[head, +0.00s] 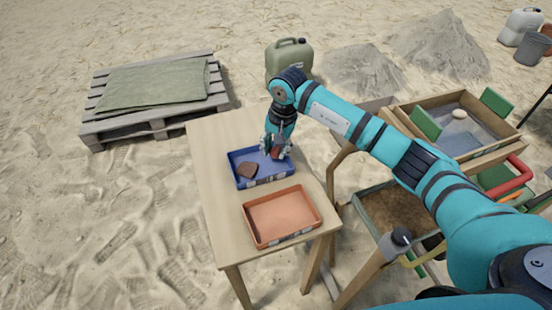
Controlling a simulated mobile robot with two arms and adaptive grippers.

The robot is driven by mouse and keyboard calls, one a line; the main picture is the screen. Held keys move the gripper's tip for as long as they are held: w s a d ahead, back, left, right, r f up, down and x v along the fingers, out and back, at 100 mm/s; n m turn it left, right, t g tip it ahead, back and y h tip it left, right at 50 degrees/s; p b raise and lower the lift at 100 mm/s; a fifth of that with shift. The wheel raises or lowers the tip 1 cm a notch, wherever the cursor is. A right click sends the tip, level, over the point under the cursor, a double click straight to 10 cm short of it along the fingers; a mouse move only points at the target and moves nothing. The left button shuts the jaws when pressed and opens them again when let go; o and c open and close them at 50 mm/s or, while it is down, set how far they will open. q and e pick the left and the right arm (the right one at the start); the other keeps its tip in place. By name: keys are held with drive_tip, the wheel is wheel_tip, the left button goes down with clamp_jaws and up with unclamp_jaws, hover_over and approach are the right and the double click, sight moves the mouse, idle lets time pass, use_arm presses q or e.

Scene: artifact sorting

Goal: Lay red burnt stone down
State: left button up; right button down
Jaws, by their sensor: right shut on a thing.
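My right gripper (276,152) points down over the far right part of the blue tray (238,183). It is shut on a small reddish-brown piece (277,153), which looks like the red burnt stone and is mostly hidden by the fingers. I cannot tell whether the piece touches the tray floor. A brown stone (247,170) lies in the left part of the same tray, apart from the gripper. My left gripper is not in view.
An empty orange tray (282,216) stands nearer on the wooden table (213,160). A wooden sieve frame (462,130) holding a pale stone (459,113) stands to the right. A green jerrycan (289,57) and a pallet (160,90) are behind.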

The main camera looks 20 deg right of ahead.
sight(277, 152)
wheel_tip(277, 152, down, 3)
drive_tip(key=shift+s+f+b, duration=0.1)
drive_tip(key=shift+f+b, duration=0.05)
drive_tip(key=shift+b, duration=0.3)
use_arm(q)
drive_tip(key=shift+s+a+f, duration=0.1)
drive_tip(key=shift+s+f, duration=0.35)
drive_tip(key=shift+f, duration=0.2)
use_arm(e)
drive_tip(key=shift+f, duration=0.15)
drive_tip(key=c, duration=1.2)
unclamp_jaws()
drive_tip(key=shift+c, duration=0.2)
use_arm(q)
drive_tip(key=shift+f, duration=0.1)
use_arm(e)
drive_tip(key=shift+r, duration=0.25)
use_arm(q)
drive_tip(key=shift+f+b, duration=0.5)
use_arm(e)
wheel_tip(277, 152, up, 12)
drive_tip(key=s+d, duration=0.1)
drive_tip(key=shift+d+f, duration=0.15)
drive_tip(key=shift+d, duration=0.05)
drive_tip(key=shift+a, duration=0.1)
